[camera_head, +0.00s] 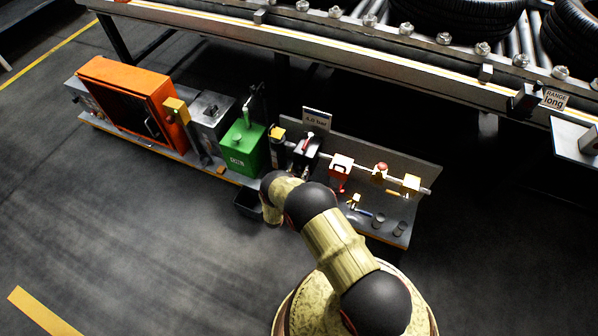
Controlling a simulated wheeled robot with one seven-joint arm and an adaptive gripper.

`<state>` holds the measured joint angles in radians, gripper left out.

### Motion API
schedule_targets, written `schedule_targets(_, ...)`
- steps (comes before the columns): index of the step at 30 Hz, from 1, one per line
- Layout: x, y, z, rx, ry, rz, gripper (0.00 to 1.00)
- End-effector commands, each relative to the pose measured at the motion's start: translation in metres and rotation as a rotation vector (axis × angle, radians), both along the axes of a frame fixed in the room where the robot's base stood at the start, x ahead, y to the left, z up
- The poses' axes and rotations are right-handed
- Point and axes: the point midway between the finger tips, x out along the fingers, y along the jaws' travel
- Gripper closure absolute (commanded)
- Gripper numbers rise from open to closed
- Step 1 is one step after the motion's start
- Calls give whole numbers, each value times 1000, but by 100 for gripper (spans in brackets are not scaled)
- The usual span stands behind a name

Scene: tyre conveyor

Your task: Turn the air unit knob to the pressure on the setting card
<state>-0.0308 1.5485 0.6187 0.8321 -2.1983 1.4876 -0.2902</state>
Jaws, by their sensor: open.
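A setting card (316,119) stands at the back of the bench; its small print ends in "bar", and the figure is too small to read surely. I cannot tell which part is the air unit knob, and no dial reading is legible. My arm reaches up from the bottom right, its far end in front of the bench. My gripper cannot be made out there.
An orange cabinet (124,99), a grey box (210,112) and a green box (243,147) stand left on the low bench. A black bin (247,205) is on the floor by my arm. The tyre conveyor (390,52) runs behind. The floor in front is clear.

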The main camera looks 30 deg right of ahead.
Motion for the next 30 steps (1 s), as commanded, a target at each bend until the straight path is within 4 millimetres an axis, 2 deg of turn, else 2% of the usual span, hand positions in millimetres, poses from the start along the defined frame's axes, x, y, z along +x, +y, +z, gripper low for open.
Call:
schedule_targets(10, 3, -3, 0, 1, 1, 0, 52)
schedule_targets(30, 2, -3, 0, 1, 1, 0, 90)
